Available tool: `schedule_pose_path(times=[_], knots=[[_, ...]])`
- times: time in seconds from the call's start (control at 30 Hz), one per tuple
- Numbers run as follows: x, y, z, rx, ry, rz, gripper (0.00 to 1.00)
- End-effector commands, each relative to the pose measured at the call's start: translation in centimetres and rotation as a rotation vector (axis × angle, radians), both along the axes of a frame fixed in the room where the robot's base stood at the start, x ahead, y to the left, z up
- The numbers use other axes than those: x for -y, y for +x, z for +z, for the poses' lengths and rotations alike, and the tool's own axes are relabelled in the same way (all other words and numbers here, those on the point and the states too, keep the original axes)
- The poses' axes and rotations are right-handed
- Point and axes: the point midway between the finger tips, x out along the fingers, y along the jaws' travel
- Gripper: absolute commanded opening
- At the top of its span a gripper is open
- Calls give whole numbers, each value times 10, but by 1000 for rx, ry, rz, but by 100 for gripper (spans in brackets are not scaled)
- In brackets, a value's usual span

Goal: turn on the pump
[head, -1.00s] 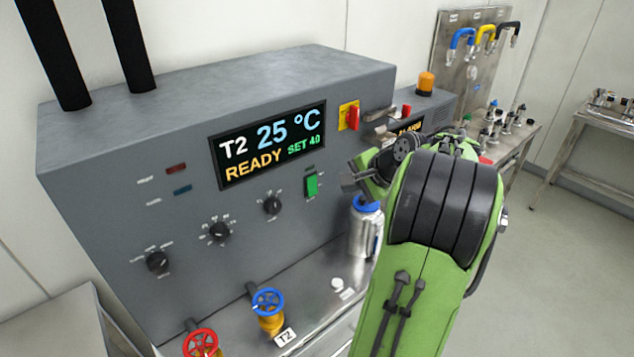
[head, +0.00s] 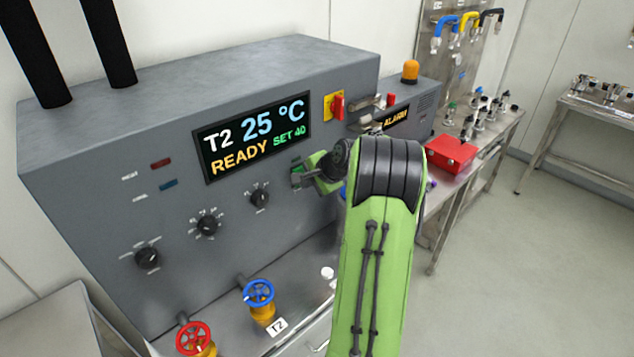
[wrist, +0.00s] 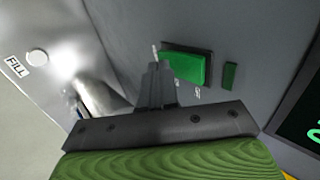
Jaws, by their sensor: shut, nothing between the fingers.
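The grey control cabinet (head: 90,200) has a screen reading "T2 25 °C READY SET 40" (head: 255,135). A green rocker switch (wrist: 187,68) sits on its front, with a small dark green indicator (wrist: 230,76) beside it. My gripper (head: 297,180) is shut and empty at the cabinet front, covering much of the switch in the head view. In the wrist view the closed fingertips (wrist: 156,68) are at the switch's left edge; I cannot tell whether they touch it.
Three black knobs (head: 208,224) line the panel left of my gripper. A red-and-yellow rotary switch (head: 335,106) is above right. Blue (head: 259,293) and red (head: 194,338) valve wheels stand below. A red box (head: 451,153) lies on the right bench. Floor at right is clear.

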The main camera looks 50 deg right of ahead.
Motion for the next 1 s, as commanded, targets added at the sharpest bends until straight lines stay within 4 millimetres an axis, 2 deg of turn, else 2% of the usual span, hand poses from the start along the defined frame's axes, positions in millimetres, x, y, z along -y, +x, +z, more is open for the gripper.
schedule_pose_path(times=[0.63, 1.0], knots=[[1, 6, -2, 1, 0, -1, 0], [1, 6, 15, 3, -1, -1, 0]])
